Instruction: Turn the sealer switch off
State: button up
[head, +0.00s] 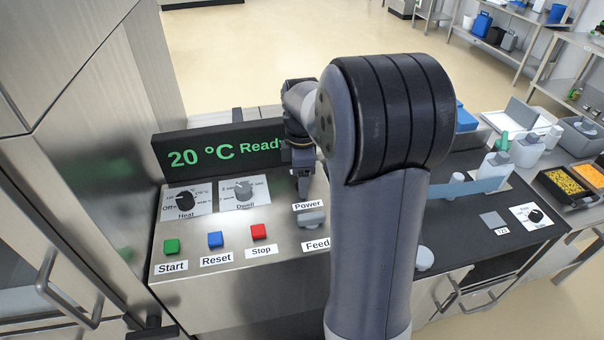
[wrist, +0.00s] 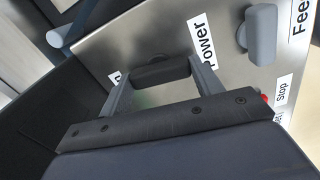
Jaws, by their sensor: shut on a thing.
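My gripper (head: 304,187) reaches down to the panel just above the Power label (head: 307,205) in the head view. In the wrist view, my gripper (wrist: 156,71) is shut on a dark elongated switch knob (wrist: 162,71), with one finger at each end of it. This is the sealer's Power switch, beside the Power label (wrist: 205,44). My gripper hides this knob in the head view. The display (head: 215,151) reads 20 °C and Ready in green. The switch's on/off marks are mostly hidden.
The grey Feed knob (head: 312,219) is close by and also shows in the wrist view (wrist: 260,34). Heat (head: 187,200) and Dwell (head: 243,190) dials lie left. Green (head: 171,247), blue (head: 215,240) and red (head: 258,232) buttons are in front. Bottles and bins stand right.

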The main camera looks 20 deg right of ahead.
jog(key=m+p, duration=0.1)
jog(key=m, duration=0.3)
jog(key=shift+r, duration=0.1)
jog(key=m+p, duration=0.1)
jog(key=m, duration=0.3)
jog(key=m+p, duration=0.1)
jog(key=m, duration=0.3)
jog(key=shift+m, duration=2.1)
jog(key=o, duration=1)
notch_tip(320, 180, up, 11)
jog(key=shift+f, duration=0.2)
